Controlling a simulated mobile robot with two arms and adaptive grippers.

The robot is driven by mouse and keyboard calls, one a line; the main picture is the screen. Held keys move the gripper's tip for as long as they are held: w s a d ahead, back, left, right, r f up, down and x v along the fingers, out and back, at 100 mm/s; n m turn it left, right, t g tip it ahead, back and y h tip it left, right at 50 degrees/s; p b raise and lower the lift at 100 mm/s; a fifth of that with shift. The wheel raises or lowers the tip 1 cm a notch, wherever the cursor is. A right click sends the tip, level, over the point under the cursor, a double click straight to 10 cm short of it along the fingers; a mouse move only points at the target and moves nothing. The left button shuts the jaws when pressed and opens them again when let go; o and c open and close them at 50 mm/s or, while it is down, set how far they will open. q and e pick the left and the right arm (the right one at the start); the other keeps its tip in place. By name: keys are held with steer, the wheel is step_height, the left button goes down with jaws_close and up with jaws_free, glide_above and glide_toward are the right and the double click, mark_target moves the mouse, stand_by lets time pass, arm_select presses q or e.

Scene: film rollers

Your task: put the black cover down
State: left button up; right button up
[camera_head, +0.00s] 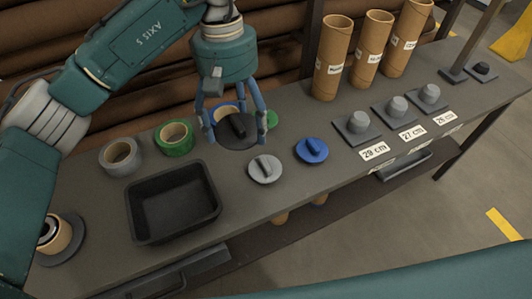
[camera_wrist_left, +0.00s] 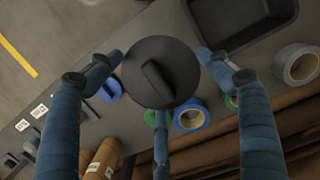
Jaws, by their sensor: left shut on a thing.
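The black cover (camera_head: 237,130) is a dark round disc with a raised grip bar across its top. My left gripper (camera_head: 236,122) is shut on it and holds it over the bench, behind the grey cover (camera_head: 265,169) and left of the blue cover (camera_head: 311,150). In the left wrist view the black cover (camera_wrist_left: 160,72) sits between the blue fingers of my left gripper (camera_wrist_left: 155,80). I cannot tell the exact gap between the cover and the bench. The cover partly hides a blue tape roll (camera_head: 224,112). My right gripper is not in view.
An empty black tray (camera_head: 133,218) stands at the left front. A grey tape roll (camera_head: 120,156) and a green one (camera_head: 174,138) lie behind it. Cardboard tubes (camera_head: 333,60) stand at the back, and grey pegged blocks (camera_head: 357,127) with labels sit at the right.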

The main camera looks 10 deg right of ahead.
mark_target(238, 137)
arm_select(q)
steer(key=f, duration=0.3)
steer(key=shift+s+f+p, duration=0.25)
steer(key=shift+f+p, duration=0.05)
steer(key=shift+p, duration=0.1)
step_height(238, 137, down, 11)
steer(key=shift+w+f+p, duration=0.1)
steer(key=shift+w+p, duration=0.05)
steer(key=shift+p, duration=0.95)
step_height(238, 137, down, 4)
steer(key=shift+f+p, duration=0.2)
steer(key=shift+p, duration=0.35)
steer(key=shift+f, duration=0.15)
steer(key=shift+c, duration=1.2)
steer(key=o, duration=1.1)
steer(key=shift+o, duration=1.4)
steer(key=shift+w, duration=0.1)
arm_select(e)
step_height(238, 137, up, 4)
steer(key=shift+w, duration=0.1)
